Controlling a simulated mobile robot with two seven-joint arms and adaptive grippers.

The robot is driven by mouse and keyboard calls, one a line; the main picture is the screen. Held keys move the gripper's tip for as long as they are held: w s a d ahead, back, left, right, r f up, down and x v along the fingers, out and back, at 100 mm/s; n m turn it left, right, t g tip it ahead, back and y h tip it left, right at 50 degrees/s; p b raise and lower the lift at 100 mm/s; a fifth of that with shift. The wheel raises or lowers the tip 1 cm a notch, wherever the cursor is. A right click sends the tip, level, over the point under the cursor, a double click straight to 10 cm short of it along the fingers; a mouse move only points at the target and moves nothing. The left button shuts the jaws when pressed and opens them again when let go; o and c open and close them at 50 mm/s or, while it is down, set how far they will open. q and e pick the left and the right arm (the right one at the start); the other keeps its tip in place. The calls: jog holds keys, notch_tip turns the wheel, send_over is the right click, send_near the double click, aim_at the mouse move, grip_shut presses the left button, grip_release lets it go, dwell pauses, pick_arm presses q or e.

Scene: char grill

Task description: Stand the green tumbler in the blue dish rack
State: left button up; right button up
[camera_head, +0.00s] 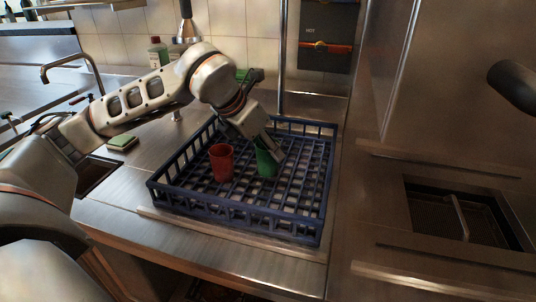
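The blue dish rack (231,220) sits on the steel counter in the middle of the head view. The green tumbler (265,164) is inside the rack, close to upright, right of the red tumbler (221,163). My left gripper (273,146) reaches down over the rack from the upper left, with its fingers at the green tumbler's rim. The tumbler's upper part is partly hidden by the gripper. I cannot tell whether the fingers are closed on it or whether its base touches the rack floor. My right gripper is not in view.
The red tumbler stands close to the left of the green one. A sponge (122,142) lies on the counter left of the rack. Bottles (158,52) stand by the tiled wall. A steel pole (283,60) rises behind the rack. A recessed basin (462,218) is at the right.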

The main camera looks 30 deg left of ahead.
pick_arm(q)
jog(key=shift+f, duration=0.9)
jog(key=shift+f, duration=0.25)
jog(key=o, duration=1.1)
jog(key=shift+r, duration=0.1)
jog(key=shift+r, duration=0.25)
jog(key=p+v, duration=0.1)
jog(key=v, duration=1.1)
jog(key=shift+d, duration=0.1)
